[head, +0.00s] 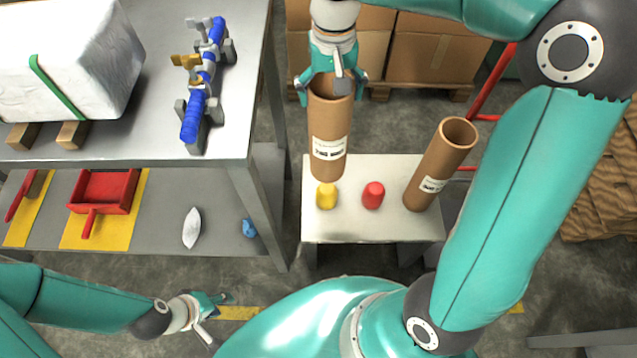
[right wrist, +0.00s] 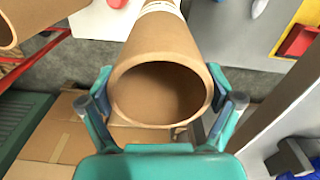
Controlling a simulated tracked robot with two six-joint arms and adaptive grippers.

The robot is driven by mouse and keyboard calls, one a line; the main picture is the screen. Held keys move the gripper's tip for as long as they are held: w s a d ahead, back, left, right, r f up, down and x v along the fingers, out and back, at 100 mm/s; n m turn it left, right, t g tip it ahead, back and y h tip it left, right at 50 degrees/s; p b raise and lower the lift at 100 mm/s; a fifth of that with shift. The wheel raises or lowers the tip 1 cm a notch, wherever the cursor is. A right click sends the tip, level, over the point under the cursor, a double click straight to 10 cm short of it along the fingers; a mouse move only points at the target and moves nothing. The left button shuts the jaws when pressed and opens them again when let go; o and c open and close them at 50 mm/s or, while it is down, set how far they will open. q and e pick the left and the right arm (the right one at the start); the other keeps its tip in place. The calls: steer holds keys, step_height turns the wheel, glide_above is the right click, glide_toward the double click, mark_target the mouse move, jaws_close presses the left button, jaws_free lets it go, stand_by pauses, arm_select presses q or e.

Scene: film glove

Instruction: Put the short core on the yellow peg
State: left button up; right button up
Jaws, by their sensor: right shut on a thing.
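The short core (head: 328,130), a brown cardboard tube with a white label, hangs upright in my right gripper (head: 332,84). The fingers are shut on its upper rim, one on each side in the right wrist view (right wrist: 160,110). The core's lower end appears just above the yellow peg (head: 326,197); the exact gap cannot be told. The yellow peg stands on the left of a small pale table (head: 355,226), its lower part visible. My left gripper (head: 217,315) is open and empty at the lower left, away from the table.
A red peg (head: 373,195) stands right of the yellow one. Another cardboard core (head: 440,165) stands at the table's right side. A grey bench (head: 160,130) is on the left, with a blue-handled tool (head: 205,85). Cardboard boxes (head: 432,50) stand behind.

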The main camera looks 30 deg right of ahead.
mark_target(329, 134)
step_height(329, 134, down, 19)
steer(key=b, duration=0.3)
steer(key=shift+d, duration=0.15)
steer(key=shift+f, duration=0.1)
steer(key=shift+f+b, duration=0.15)
steer(key=shift+b, duration=0.2)
steer(key=o, duration=1.3)
steer(key=shift+o, duration=0.2)
step_height(329, 134, up, 12)
steer(key=p, duration=0.2)
steer(key=shift+r, duration=0.2)
